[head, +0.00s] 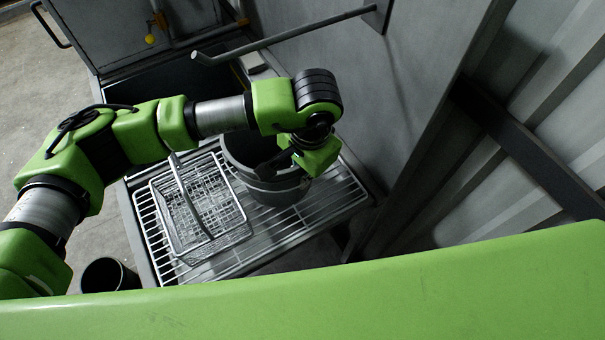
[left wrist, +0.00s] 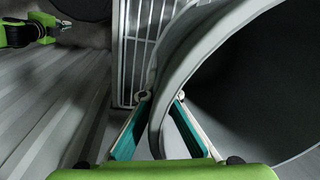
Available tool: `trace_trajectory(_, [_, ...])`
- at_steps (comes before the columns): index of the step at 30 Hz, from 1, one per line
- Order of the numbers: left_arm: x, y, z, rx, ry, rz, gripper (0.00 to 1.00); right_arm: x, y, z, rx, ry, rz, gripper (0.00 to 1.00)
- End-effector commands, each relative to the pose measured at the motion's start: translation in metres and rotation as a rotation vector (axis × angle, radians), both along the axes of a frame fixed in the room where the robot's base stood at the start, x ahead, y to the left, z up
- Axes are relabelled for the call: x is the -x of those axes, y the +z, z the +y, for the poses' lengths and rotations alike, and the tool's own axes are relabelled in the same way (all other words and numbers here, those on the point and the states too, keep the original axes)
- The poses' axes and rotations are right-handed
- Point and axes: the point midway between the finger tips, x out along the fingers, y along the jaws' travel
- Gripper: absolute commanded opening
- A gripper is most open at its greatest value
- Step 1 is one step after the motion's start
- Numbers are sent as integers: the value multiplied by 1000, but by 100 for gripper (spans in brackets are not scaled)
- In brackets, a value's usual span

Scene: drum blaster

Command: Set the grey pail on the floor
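The grey pail (head: 278,192) stands upright on a slatted metal rack, at the rack's right part. My left arm reaches over it from the left, and its gripper (head: 285,165) is down at the pail's rim, partly hidden by my wrist. In the left wrist view the pail's curved wall (left wrist: 225,45) passes between the two fingers of my left gripper (left wrist: 161,97). The fingers are apart, one on each side of the rim, and I see no clear grip. A green gripper, seemingly my right one (left wrist: 62,25), is small at the upper left; its jaws are unclear.
A wire basket (head: 240,232) sits on the rack (head: 160,262) left of the pail. A metal bar (head: 290,35) runs above and behind. A grey panel (head: 410,85) stands to the right. A dark bin (head: 108,272) is on the floor (head: 35,95) at left.

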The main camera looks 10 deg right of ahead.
Motion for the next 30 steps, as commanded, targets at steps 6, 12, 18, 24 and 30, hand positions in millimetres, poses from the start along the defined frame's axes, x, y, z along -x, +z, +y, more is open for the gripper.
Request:
trace_trajectory(6, [0, -2, 0, 0, 0, 0, 21, 0, -4, 0, 0, 0, 0, 0])
trace_trajectory(12, [0, -2, 0, 0, 0, 0, 21, 0, -4, 0, 0, 0, 0, 0])
trace_trajectory(18, [0, 1, 0, 1, 0, 1, 21, 0, 1, 0, 0, 0, 0, 0])
trace_trajectory(24, [1, 33, -3, 2, -3, -7, 21, 0, 8, 0, 0, 1, 0, 0])
trace_trajectory(30, [5, 78, -5, 1, -2, -6, 21, 0, 16, 0, 0, 1, 0, 0])
